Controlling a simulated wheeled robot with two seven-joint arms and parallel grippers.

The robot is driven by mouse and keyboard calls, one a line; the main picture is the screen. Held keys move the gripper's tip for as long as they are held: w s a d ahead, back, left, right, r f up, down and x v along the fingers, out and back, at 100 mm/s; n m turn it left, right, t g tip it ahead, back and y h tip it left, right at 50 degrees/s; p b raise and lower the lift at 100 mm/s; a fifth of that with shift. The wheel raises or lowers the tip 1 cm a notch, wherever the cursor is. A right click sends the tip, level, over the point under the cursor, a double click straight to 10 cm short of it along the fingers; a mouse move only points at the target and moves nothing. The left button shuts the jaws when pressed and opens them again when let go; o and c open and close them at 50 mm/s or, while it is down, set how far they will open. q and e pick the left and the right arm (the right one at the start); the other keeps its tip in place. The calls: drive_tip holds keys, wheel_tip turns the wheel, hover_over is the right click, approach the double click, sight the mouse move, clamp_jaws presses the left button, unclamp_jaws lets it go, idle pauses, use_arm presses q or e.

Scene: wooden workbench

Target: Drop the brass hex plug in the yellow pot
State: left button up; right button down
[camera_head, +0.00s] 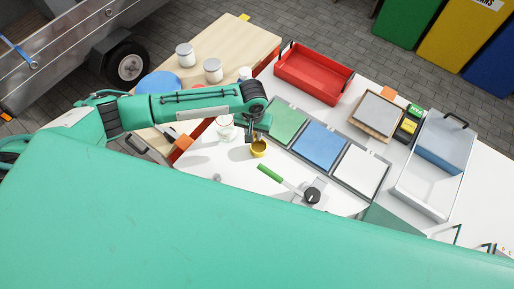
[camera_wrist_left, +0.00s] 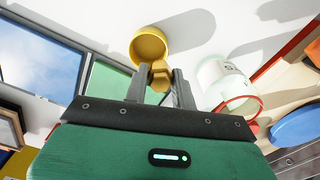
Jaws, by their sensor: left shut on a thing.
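My left gripper (camera_head: 256,136) reaches in from the left and is right by the small yellow pot (camera_head: 258,150) on the white surface. In the left wrist view the gripper (camera_wrist_left: 165,88) is shut on the brass hex plug (camera_wrist_left: 160,76), held between the fingertips. The yellow pot (camera_wrist_left: 150,42) shows just beyond the plug, its rim partly overlapped by it. I cannot tell the exact height of the plug over the pot. The plug is too small to make out in the head view. My right gripper is not in view.
A glass jar (camera_head: 225,128) stands close left of the pot; it also shows in the left wrist view (camera_wrist_left: 215,80). Green (camera_head: 287,124), blue (camera_head: 319,144) and white (camera_head: 360,171) squares lie to the right. A green-handled tool (camera_head: 270,174) lies in front. A red tray (camera_head: 313,75) is behind.

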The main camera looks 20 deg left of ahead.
use_arm(q)
drive_tip(key=o, duration=1.1)
drive_tip(key=shift+c, duration=0.2)
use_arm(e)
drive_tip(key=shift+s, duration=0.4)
use_arm(q)
drive_tip(key=shift+r, duration=0.2)
wheel_tip(320, 180, up, 14)
drive_tip(key=b, duration=0.2)
drive_tip(key=shift+f, duration=0.25)
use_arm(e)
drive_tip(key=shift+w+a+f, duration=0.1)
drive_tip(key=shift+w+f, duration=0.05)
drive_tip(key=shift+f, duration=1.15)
use_arm(q)
drive_tip(key=shift+f, duration=0.1)
